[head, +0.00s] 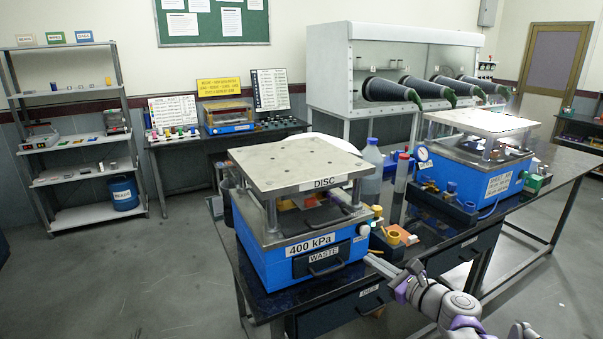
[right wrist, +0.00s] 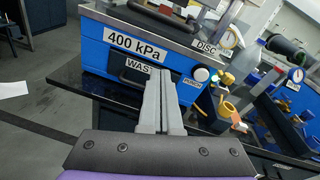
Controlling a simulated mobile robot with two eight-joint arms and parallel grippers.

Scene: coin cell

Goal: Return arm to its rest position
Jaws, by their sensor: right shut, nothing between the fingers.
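My right arm (head: 455,308) comes in from the lower right in the head view. My right gripper (head: 374,262) is shut and empty, just in front of the right side of the blue DISC press (head: 262,262). In the right wrist view the shut fingers (right wrist: 160,85) point toward the front of that press, below the WASTE label. I cannot tell whether the fingertips touch anything. My left gripper is not in view.
The black table (head: 300,305) has drawers along its front edge. A second blue press (head: 462,178) stands farther right. Small yellow and red parts (head: 400,236) and bottles (head: 371,172) stand between the presses. A glovebox (head: 385,75) is behind. The floor (head: 130,280) at left is clear.

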